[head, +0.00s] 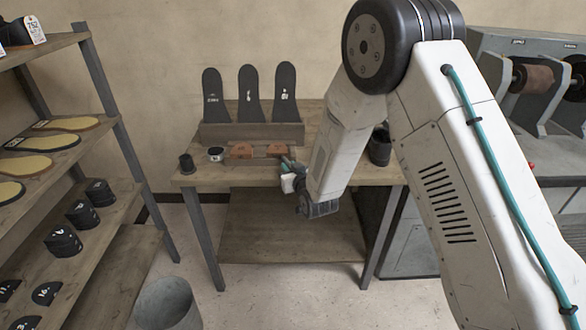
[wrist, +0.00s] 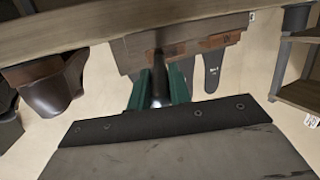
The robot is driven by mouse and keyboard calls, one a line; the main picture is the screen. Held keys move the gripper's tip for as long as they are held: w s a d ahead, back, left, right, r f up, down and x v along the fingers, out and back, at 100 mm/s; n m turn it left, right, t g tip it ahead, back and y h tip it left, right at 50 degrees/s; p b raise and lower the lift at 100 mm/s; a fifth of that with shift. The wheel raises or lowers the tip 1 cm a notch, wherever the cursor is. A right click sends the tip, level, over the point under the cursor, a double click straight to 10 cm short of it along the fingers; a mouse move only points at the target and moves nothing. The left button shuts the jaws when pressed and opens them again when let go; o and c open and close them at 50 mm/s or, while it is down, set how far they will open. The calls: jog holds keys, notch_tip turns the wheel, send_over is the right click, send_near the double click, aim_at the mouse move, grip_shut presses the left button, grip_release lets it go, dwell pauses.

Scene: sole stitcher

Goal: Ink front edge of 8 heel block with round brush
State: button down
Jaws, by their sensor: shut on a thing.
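My gripper (head: 290,172) is at the front edge of the workbench, beside the right one of two reddish-brown blocks. In the wrist view its green fingers (wrist: 158,98) are shut on a slim dark thing with a shiny metal part, which looks like the round brush (wrist: 159,72). The brush's tip is hard to make out against the bench. The left brown block (head: 241,151) and the right brown block (head: 277,150) sit in front of the rack; I cannot read an 8 on either. Dark numbered heel blocks (head: 63,241) stand on the left shelf, their numbers unclear.
A wooden rack (head: 225,133) holds three upright dark soles. A small jar (head: 216,154) and black cup (head: 186,163) stand at the bench's left, and a dark pot (head: 380,147) at its right. A bin (head: 166,303) stands on the floor; a machine (head: 530,85) is at right.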

jog(key=shift+w+a+r, duration=0.1)
jog(key=shift+a+r, duration=0.1)
jog(key=shift+a, duration=0.65)
jog(key=shift+a, duration=0.1)
jog(key=shift+a+f, duration=0.15)
jog(key=shift+a, duration=0.25)
dwell(0.6)
jog(key=shift+d, duration=0.15)
jog(key=shift+d, duration=1.7)
jog(key=shift+d, duration=0.1)
jog(key=shift+d, duration=0.3)
